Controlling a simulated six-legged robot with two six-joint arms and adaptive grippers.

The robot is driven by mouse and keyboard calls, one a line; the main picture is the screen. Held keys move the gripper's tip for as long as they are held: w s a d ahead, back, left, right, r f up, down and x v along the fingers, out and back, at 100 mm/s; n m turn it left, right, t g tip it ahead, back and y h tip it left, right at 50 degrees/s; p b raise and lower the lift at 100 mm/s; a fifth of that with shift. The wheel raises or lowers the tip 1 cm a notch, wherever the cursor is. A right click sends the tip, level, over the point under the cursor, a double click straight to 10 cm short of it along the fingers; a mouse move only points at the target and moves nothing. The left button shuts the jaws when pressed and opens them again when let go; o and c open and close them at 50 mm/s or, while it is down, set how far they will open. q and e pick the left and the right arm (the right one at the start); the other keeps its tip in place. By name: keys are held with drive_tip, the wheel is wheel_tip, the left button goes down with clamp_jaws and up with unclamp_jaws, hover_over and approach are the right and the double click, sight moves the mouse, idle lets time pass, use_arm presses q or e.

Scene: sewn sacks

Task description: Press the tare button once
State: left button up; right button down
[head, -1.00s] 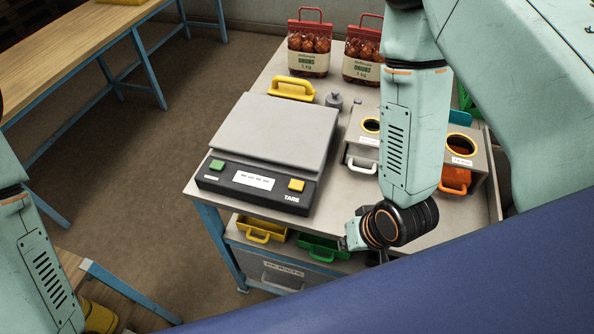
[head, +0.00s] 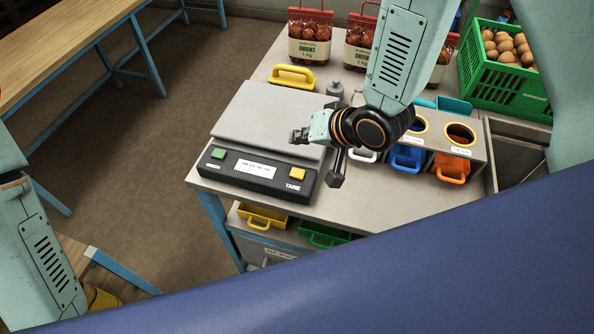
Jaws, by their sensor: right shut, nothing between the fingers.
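The scale has a grey weighing plate (head: 262,112) and a black front panel (head: 225,170). The tare button (head: 297,174) is a yellow square at the panel's right end, with the word TARE below it. It is uncovered in view. My right gripper (head: 298,136) is shut and empty, its dark fingertips pointing left. In the picture it overlaps the right part of the plate, above and apart from the tare button; its height over the plate is hard to tell. My left gripper is out of view; only a left arm link shows.
A green button (head: 218,153) and a small display (head: 256,169) share the panel. Coloured scoops and bins (head: 461,134) stand right of the scale. Onion bags (head: 309,38), a yellow-handled tool (head: 293,76) and a green crate (head: 505,80) are behind. Bare tabletop (head: 365,203) lies in front right.

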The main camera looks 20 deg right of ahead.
sight(300, 175)
drive_tip(key=shift+f, duration=0.15)
wheel_tip(300, 175, down, 8)
drive_tip(key=b, duration=0.7)
drive_tip(key=shift+d, duration=0.1)
drive_tip(key=shift+f+b, duration=0.3)
drive_tip(key=shift+b, duration=0.05)
idle(0.9)
drive_tip(key=shift+f, duration=0.4)
drive_tip(key=shift+f+b, duration=0.4)
drive_tip(key=shift+f, duration=0.1)
idle(0.6)
drive_tip(key=shift+r, duration=0.1)
drive_tip(key=shift+r+p, duration=0.9)
drive_tip(key=shift+p, duration=0.1)
